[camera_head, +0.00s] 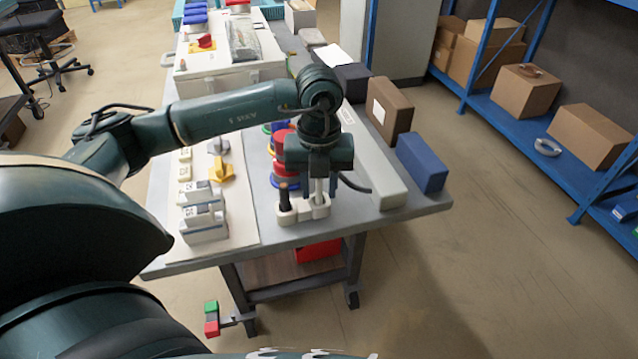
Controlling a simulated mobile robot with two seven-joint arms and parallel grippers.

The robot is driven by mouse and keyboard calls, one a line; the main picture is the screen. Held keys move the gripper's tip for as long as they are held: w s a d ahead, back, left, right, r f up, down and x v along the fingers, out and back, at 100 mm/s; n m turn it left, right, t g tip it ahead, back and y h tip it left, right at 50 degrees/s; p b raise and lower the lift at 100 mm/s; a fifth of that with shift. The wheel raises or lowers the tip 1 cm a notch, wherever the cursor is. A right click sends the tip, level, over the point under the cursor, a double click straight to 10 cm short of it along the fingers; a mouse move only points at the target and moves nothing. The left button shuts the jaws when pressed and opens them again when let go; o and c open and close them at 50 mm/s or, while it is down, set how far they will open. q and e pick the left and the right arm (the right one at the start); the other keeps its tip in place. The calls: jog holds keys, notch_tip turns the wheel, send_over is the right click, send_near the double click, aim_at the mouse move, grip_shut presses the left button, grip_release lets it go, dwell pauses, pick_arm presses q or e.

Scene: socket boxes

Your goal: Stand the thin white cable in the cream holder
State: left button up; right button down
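The cream holder (303,211) stands near the front edge of the grey table. A dark brown-black rod (285,197) stands upright in its left place. The thin white cable (319,190) is upright over the holder's right place, and its lower end appears to be in it. My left gripper (319,183) points straight down over the right side of the holder, with its fingers around the cable's upper part. Whether the fingers press on the cable is too small to tell. The gripper hides the cable's top. My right gripper is out of view.
Red and blue round pieces (283,165) stand right behind the holder. A long pale grey box (375,175), a blue box (421,162) and a brown box (389,110) are to the right. White socket blocks (203,215) are on the left board.

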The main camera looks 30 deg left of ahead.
pick_arm(q)
jog(key=shift+o, duration=0.2)
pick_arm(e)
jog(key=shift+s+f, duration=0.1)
